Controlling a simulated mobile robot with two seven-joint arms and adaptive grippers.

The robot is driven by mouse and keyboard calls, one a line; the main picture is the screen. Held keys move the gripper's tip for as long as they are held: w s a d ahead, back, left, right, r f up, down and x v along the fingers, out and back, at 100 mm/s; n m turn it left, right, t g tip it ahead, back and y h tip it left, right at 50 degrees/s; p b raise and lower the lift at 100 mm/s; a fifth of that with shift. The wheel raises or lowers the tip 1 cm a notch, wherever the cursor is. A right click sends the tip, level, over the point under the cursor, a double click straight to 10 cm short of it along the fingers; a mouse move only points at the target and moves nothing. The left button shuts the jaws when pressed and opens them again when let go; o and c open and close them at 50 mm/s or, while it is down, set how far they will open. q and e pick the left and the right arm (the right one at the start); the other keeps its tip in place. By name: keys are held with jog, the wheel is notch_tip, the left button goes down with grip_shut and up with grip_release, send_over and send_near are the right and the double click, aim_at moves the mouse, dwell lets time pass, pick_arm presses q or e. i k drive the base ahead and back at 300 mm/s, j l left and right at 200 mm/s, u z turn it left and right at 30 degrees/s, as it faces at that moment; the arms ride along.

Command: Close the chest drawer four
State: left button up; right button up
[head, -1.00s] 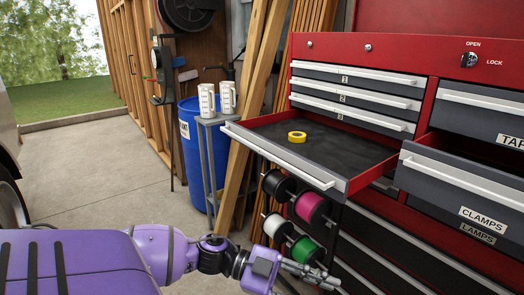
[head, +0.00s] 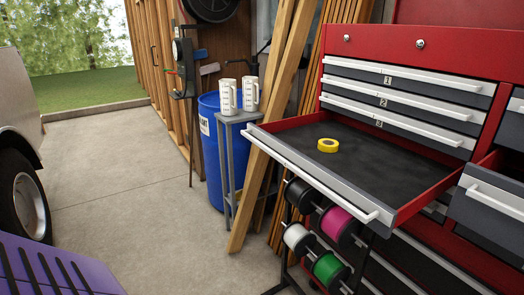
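The red tool chest (head: 440,50) fills the right side of the head view. Below its shut drawers labelled 1, 2 and 3 (head: 400,103), a wide drawer (head: 385,175) stands pulled far out; by its place it is drawer four, but no number shows on it. Its light handle bar (head: 310,170) runs along the front edge, facing left. A yellow roll of tape (head: 328,145) lies flat on its dark liner. Neither of my grippers is in view.
Another drawer (head: 490,195) stands partly open at the right edge. Spools (head: 338,225) hang below the open drawer. A grey stand (head: 238,118) with two white jugs, a blue barrel (head: 210,140) and leaning boards (head: 275,120) stand behind. The concrete floor (head: 120,190) at left is clear.

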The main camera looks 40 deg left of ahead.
aim_at(382, 178)
jog(key=i+j+u, duration=0.5)
jog(key=i+u, duration=0.2)
jog(key=i+j+u, duration=0.1)
jog(key=i+u, duration=0.25)
